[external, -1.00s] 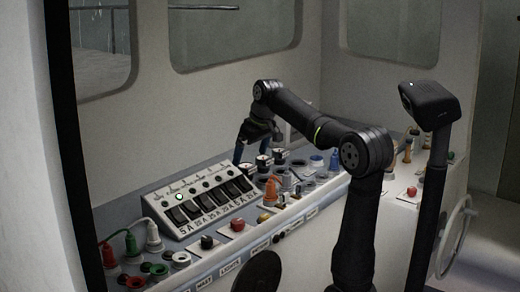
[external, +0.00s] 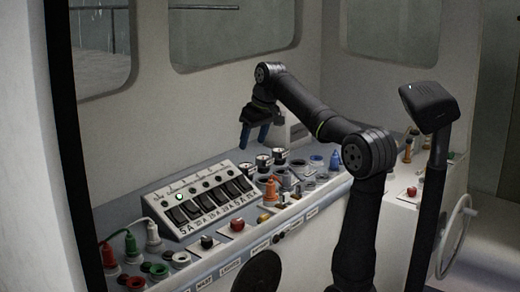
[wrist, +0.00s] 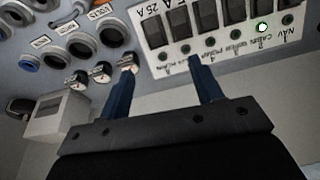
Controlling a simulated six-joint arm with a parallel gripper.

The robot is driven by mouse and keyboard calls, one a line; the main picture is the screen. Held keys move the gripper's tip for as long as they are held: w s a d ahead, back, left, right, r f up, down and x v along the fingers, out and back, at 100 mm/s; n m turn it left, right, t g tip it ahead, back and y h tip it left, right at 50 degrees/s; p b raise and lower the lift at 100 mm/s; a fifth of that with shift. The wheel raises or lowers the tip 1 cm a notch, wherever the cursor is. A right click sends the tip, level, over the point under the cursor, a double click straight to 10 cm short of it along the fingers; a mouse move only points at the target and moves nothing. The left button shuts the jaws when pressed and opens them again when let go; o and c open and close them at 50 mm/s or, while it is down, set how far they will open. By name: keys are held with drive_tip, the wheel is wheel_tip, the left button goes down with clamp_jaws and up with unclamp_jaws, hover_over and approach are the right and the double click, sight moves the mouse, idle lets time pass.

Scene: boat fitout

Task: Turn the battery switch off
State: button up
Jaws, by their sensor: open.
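A row of three small dark rotary switches with pale tops (external: 263,161) stands on the console behind the orange plug. They also show in the wrist view (wrist: 102,71), at the upper left. Their labels are too small to read, so I cannot tell which is the battery switch or how each is set. My gripper (external: 254,142) hangs above the row, apart from it. In the wrist view its two blue fingers (wrist: 161,68) are spread with nothing between them. The left fingertip lines up near the rightmost switch, and the right one overlaps the view of the breaker panel.
A sloped breaker panel (external: 204,202) with black rockers and one lit green lamp (external: 180,196) stands left of the switches. Orange plugs (external: 271,188), round sockets (wrist: 82,45) and a grey box (wrist: 58,116) are close by. Above the console is free room.

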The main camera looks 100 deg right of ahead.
drive_tip(key=w+a+m, duration=0.1)
drive_tip(key=a, duration=0.1)
drive_tip(key=w+a+m+y, duration=0.1)
drive_tip(key=a+m, duration=0.1)
drive_tip(key=a, duration=0.1)
drive_tip(key=w+a+m, duration=0.2)
drive_tip(key=shift+a+g, duration=0.2)
drive_tip(key=shift+g, duration=0.2)
drive_tip(key=shift+c, duration=0.2)
drive_tip(key=m+g+y, duration=0.1)
drive_tip(key=m+g, duration=0.1)
drive_tip(key=m, duration=0.6)
hover_over(237, 221)
wheel_tip(237, 221, down, 17)
drive_tip(key=shift+s+d, duration=0.1)
drive_tip(key=shift+c, duration=0.2)
drive_tip(key=c, duration=0.9)
